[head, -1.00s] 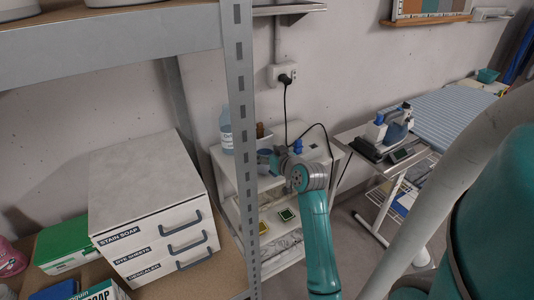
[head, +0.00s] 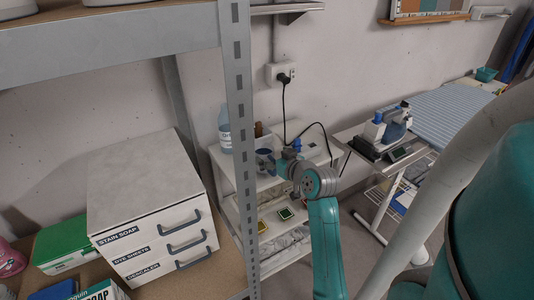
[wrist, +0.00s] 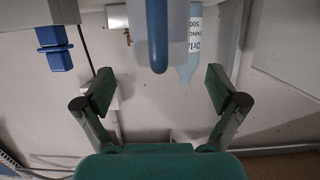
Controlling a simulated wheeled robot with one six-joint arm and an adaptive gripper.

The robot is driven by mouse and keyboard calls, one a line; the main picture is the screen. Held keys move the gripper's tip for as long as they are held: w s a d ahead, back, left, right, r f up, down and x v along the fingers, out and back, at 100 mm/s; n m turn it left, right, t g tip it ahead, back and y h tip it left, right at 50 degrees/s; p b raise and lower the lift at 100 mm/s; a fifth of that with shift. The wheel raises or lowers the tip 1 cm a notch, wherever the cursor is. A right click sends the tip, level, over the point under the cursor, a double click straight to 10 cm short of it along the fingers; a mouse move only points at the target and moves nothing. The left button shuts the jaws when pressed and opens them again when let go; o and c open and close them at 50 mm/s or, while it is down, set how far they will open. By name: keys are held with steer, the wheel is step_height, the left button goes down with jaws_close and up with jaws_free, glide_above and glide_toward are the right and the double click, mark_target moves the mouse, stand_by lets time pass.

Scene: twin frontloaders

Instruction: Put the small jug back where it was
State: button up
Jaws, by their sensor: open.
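The small jug (head: 265,162), clear with a blue handle, stands on the top of the white trolley (head: 230,165) behind the shelf post. My gripper (head: 283,170) is just right of it, partly hidden by my wrist. In the wrist view, which looks upside down, the jug's blue handle (wrist: 157,40) and translucent body (wrist: 177,25) show at the top middle. My gripper (wrist: 160,90) is open there, its two fingers wide apart with nothing between the pads. The handle appears a little beyond the fingertips.
A pale blue bottle (head: 225,130) stands behind the jug. The grey shelf post (head: 241,150) is close on the left. A side table with an iron (head: 392,125) stands right.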

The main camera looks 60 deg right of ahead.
steer(key=v, duration=0.7)
steer(key=shift+s, duration=0.2)
steer(key=shift+a, duration=0.1)
